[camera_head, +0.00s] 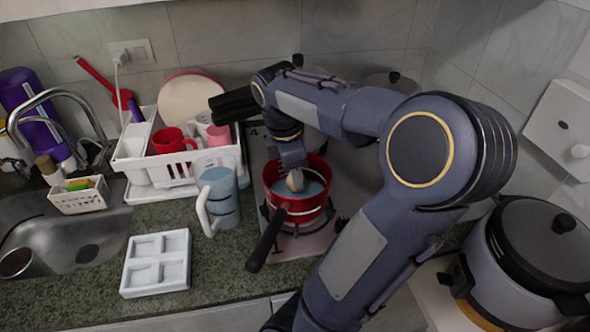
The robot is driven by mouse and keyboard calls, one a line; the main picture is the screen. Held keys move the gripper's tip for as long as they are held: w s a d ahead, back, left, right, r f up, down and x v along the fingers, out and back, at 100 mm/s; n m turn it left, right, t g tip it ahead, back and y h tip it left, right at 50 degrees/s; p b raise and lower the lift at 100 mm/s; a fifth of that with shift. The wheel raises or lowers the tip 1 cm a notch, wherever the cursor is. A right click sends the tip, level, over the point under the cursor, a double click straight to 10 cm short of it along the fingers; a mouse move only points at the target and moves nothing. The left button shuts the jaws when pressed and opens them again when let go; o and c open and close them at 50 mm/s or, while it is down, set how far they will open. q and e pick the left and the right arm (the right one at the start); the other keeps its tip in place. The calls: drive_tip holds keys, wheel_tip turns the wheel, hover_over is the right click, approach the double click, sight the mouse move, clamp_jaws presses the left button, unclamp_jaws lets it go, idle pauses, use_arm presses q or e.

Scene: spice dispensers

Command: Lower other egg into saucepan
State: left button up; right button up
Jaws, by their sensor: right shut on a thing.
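A red saucepan (309,212) with a black handle pointing to the front left stands on the stove, with bluish liquid inside. My right gripper (293,172) reaches down over the saucepan's opening and is shut on a brownish egg (295,181). The egg is at its fingertips, inside the rim outline, at or just above the liquid; I cannot tell whether it touches. No second egg can be made out in the pan. My left gripper is not in view.
A blue-grey pitcher (218,196) stands close left of the saucepan. A white dish rack (158,170) with red cups is behind it. A white compartment tray (156,263) lies on the counter. A rice cooker (530,255) stands at right, the sink at left.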

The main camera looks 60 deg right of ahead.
sight(290, 176)
drive_tip(key=shift+f, duration=0.1)
drive_tip(key=o, duration=1.1)
drive_tip(key=shift+c, duration=0.2)
drive_tip(key=r, duration=0.5)
drive_tip(key=w+r, duration=0.1)
drive_tip(key=r, duration=0.1)
drive_tip(key=shift+a+r+p, duration=0.35)
drive_tip(key=shift+a, duration=0.05)
drive_tip(key=shift+s, duration=0.1)
